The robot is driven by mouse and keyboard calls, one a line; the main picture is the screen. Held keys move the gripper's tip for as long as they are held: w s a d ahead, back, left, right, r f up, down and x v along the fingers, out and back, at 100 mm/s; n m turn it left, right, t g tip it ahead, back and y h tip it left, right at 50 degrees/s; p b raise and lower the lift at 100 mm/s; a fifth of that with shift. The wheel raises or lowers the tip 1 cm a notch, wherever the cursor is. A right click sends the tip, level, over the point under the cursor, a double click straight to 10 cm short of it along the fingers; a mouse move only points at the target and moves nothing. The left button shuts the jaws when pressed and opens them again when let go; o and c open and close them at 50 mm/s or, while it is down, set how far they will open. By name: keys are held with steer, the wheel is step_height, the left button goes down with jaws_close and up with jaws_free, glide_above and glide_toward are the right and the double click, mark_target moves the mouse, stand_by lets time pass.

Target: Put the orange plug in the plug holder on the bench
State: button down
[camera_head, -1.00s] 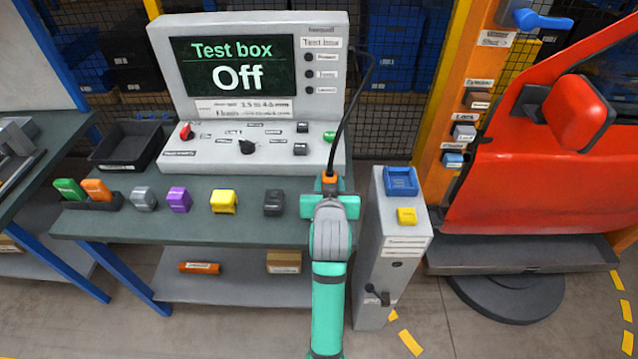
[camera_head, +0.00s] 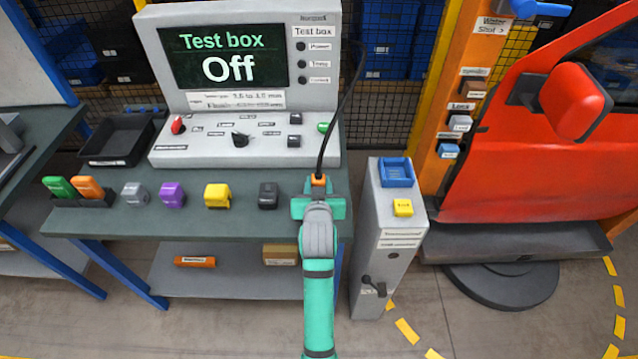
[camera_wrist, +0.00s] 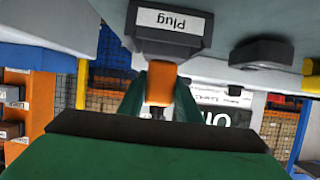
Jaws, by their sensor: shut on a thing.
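My gripper (camera_head: 318,205) is shut on the orange plug (camera_head: 318,181), over the right end of the bench (camera_head: 150,222). A black cable runs up from the plug to the test box (camera_head: 238,60). In the wrist view, which is upside down, the orange plug (camera_wrist: 161,82) sits between my fingers. The dark plug holder (camera_wrist: 172,25), labelled "Plug", is right against the plug's end in the picture. I cannot tell whether the plug is in the holder or only in line with it. In the head view my gripper hides the holder.
Grey, purple, yellow (camera_head: 217,196) and black blocks (camera_head: 268,195) stand in a row on the bench. A dark rack (camera_head: 82,200) holds a green and an orange piece. A grey pedestal (camera_head: 385,240) stands close right of my arm. A red door (camera_head: 540,160) is further right.

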steer(key=shift+f, duration=0.1)
steer(key=c, duration=1.3)
jaws_free()
